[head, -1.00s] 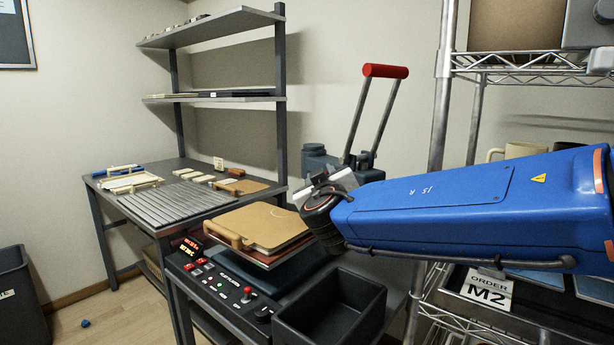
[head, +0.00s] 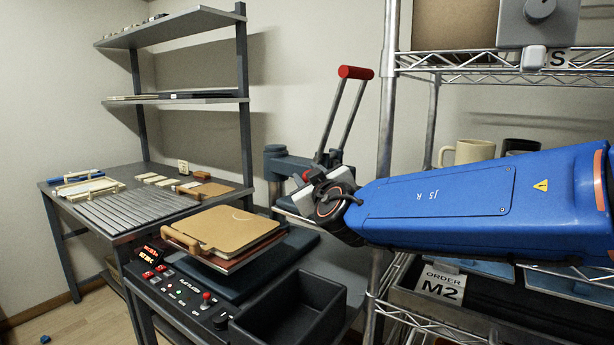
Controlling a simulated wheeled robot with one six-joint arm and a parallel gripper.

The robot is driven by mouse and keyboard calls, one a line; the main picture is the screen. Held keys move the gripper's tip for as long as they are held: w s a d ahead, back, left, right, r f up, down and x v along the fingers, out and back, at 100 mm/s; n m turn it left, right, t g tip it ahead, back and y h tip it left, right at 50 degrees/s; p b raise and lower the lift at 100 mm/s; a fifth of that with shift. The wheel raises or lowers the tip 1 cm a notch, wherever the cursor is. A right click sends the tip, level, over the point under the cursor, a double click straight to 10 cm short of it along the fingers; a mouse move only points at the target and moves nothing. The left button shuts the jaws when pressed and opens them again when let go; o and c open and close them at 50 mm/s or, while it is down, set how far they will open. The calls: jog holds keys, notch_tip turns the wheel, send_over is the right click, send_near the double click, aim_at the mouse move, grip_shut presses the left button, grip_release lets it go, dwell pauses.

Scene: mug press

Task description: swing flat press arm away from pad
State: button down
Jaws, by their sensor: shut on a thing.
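The flat press (head: 285,165) is dark blue-grey with a long red-topped lever (head: 355,73) standing up behind my gripper. My gripper (head: 300,192) is at the press arm, beside a small red knob (head: 306,175). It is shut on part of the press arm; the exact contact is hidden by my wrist. The dark pad (head: 290,250) lies in front and to the left, low on the press table. A tan board (head: 235,226) with a wooden handle lies above a reddish board over the pad. My gripper is to the right of these boards and higher.
A control panel (head: 180,285) with a red-knobbed stick and a black bin (head: 290,310) stand at the front. A slatted table (head: 140,212) is at left. A wire rack (head: 395,150) with mugs and an order M2 card (head: 440,283) is close on the right.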

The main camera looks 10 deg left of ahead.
jog(key=shift+w+r, duration=0.1)
jog(key=shift+r, duration=0.2)
jog(key=c, duration=1.3)
grip_release()
jog(key=shift+w, duration=0.1)
jog(key=shift+o, duration=0.2)
jog(key=shift+f, duration=0.15)
jog(key=v, duration=1.7)
jog(key=shift+d+f, duration=0.1)
